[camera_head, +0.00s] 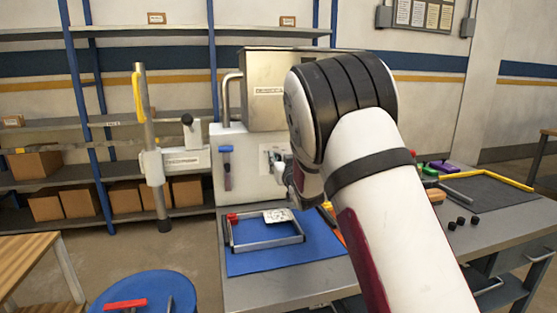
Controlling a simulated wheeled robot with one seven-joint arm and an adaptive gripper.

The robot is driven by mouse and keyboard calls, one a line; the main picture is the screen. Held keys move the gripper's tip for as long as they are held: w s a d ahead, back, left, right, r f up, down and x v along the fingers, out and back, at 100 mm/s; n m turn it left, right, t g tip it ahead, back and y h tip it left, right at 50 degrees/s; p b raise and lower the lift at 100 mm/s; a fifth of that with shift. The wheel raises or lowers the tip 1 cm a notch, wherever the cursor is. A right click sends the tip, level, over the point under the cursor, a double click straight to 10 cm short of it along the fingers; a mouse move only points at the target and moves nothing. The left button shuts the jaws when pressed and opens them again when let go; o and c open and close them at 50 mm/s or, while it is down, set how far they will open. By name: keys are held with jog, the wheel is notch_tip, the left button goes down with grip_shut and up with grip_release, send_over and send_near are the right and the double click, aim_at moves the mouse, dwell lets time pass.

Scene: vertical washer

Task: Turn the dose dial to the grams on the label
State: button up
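A white dispenser panel (232,184) stands behind the table, under a metal box (268,92) with a small label too small to read. A marked patch (270,155) shows on the panel just left of my arm; I cannot make out a dial there. A white card with dark print (277,215) lies at the metal frame (268,243); its text cannot be read. My arm reaches toward the panel, with its wrist (308,186) close in front of it. My arm hides most of my gripper and the panel's right part. Whether the fingers touch anything cannot be told.
A blue-handled lever or tool (227,165) is on the panel. A blue mat (240,264) lies under the frame. A post with a clamp (180,162) stands left. A blue stool (150,285) holds a red-handled item. Several small black blocks (461,221) lie right.

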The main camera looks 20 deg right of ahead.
jog(key=shift+w, duration=0.9)
grip_shut()
jog(key=shift+a+n+b, duration=0.1)
jog(key=shift+n+b, duration=0.3)
jog(key=shift+b, duration=0.05)
jog(key=n+b, duration=0.2)
jog(key=n, duration=0.1)
jog(key=a+n+b, duration=0.1)
jog(key=n+b, duration=0.5)
jog(key=shift+a+f, duration=0.15)
jog(key=shift+f, duration=0.2)
